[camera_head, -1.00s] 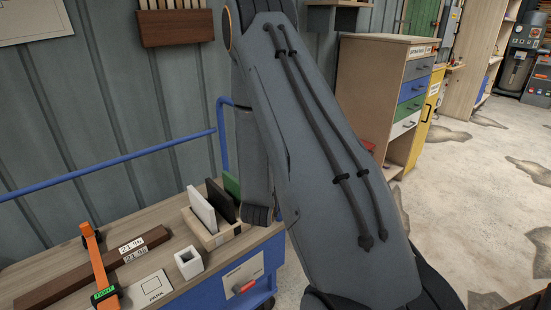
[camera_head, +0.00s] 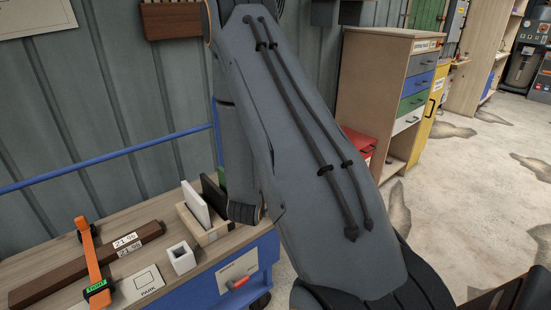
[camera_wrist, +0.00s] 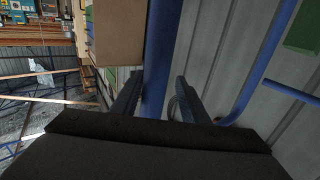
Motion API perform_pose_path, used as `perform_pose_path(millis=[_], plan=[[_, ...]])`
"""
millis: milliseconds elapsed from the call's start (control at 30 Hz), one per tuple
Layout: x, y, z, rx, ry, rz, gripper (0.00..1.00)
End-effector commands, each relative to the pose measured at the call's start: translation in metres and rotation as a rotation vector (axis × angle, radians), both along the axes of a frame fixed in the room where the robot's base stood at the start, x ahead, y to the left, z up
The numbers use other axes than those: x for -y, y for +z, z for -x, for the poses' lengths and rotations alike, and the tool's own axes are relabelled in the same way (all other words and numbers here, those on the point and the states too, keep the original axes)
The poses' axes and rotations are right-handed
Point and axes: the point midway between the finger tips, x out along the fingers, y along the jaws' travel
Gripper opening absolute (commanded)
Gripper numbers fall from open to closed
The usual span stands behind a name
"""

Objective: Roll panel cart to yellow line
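The panel cart has a wooden top (camera_head: 216,252), a blue side (camera_head: 204,296) and a blue rail (camera_head: 105,163) along its wall side. The cart stands beside the grey wall at lower left. My gripper (camera_wrist: 157,82) is hidden behind my arm in the head view. In the wrist view its two fingers are apart, with a blue bar (camera_wrist: 163,40) running between them. Narrow gaps show beside the bar, so contact is not clear. No yellow line is visible in either view.
On the cart are an orange clamp (camera_head: 90,262), a dark wooden bar (camera_head: 60,277), a white square holder (camera_head: 181,258) and a tray (camera_head: 212,234) with upright panels. A drawer cabinet (camera_head: 379,80) stands behind my arm. Stained concrete floor (camera_head: 480,205) is open at right.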

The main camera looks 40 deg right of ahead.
Motion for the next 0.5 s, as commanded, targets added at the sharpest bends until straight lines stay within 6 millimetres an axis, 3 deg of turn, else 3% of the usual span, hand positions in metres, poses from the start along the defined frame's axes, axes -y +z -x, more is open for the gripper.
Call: perform_pose_path(millis=[267,500], plan=[[0.005,0.001,0.003,0.001,-0.01,0.0,0.4],[-0.019,-0.001,0.018,-0.001,-0.005,0.001,0.4]])
